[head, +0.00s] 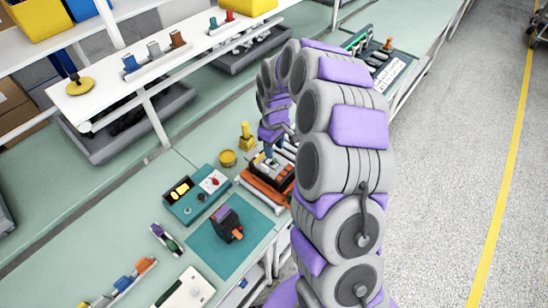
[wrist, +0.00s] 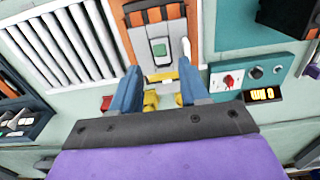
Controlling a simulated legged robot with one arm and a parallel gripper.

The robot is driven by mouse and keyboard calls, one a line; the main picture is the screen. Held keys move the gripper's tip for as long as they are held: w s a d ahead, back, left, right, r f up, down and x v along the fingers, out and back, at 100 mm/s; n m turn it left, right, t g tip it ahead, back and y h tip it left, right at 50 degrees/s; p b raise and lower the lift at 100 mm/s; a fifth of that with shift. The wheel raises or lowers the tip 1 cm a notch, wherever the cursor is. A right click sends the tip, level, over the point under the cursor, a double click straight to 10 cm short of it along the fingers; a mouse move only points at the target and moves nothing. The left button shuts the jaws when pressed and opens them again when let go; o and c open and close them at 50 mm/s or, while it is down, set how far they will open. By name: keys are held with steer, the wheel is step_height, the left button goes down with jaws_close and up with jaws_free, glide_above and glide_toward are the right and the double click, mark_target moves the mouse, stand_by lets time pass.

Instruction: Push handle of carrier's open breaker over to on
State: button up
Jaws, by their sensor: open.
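The orange carrier (head: 262,193) lies on the bench with dark breaker parts on it. In the wrist view the carrier (wrist: 128,40) fills the upper middle, with a light grey breaker face (wrist: 160,28) in it. A green piece (wrist: 160,49) shows on that face; I cannot tell which way the handle leans. My gripper (wrist: 160,76) is open, its two blue fingers apart on either side of the breaker's near end, with nothing clearly held. In the head view my gripper (head: 270,154) is over the carrier, partly hidden by my arm. Contact cannot be told.
A teal test box (head: 195,194) with a red knob and yellow displays stands left of the carrier. A black unit with an orange part (head: 229,225) lies on a teal mat (head: 205,249). A yellow pot (head: 228,158) is close by. A shelf (head: 150,75) overhangs the back.

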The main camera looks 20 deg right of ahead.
mark_target(272, 163)
step_height(272, 163, down, 6)
steer(key=shift+r, duration=0.1)
stand_by(0.4)
jaws_close()
